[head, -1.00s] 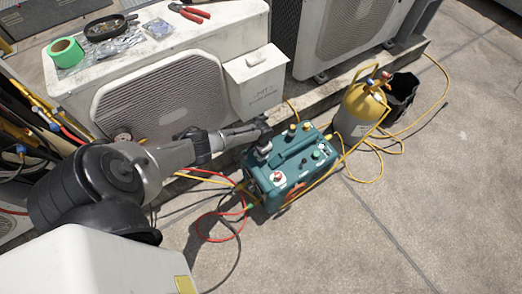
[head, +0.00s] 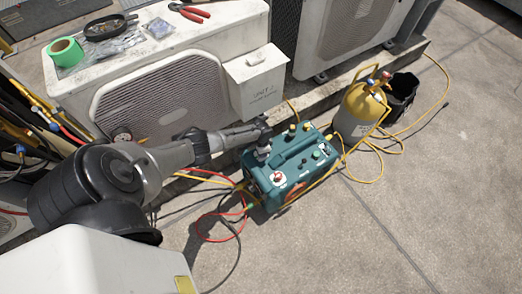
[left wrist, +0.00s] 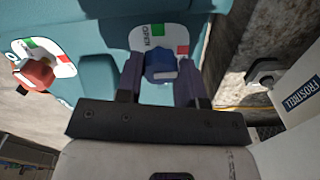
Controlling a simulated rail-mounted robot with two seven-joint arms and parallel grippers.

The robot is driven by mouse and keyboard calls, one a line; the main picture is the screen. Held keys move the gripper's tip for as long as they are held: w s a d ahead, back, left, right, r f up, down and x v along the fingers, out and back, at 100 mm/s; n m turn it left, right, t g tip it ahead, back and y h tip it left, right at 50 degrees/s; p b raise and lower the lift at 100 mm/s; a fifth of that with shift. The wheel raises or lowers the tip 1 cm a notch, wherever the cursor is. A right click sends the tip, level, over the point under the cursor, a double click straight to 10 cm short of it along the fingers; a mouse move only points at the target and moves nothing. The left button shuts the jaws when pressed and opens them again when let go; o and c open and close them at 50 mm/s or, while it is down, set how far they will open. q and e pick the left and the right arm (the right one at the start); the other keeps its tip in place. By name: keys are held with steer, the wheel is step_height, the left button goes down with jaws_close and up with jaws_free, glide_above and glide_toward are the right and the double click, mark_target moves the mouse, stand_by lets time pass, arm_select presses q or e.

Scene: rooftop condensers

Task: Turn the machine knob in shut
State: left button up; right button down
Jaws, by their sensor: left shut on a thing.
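The teal machine (head: 290,168) stands on the rooftop floor in the middle of the head view. In the left wrist view a blue knob (left wrist: 161,66) sits on its teal face, on a white plate (left wrist: 150,38) with a green and a red mark and lettering that seems to read OPEN. My left gripper (left wrist: 163,78) is shut on the blue knob, one finger on each side. In the head view my left gripper (head: 263,146) is at the machine's back-left corner and hides the knob. A red knob (left wrist: 36,72) shows on a similar plate. My right gripper is not in view.
A yellow-topped cylinder (head: 358,110) and a black bucket (head: 402,96) stand right of the machine. Red, yellow and black hoses lie around it. White condenser units (head: 160,85) stand behind. Bare concrete lies open to the right.

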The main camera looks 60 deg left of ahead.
arm_select(q)
steer(key=o, duration=0.9)
step_height(320, 180, up, 14)
steer(key=p, duration=0.9)
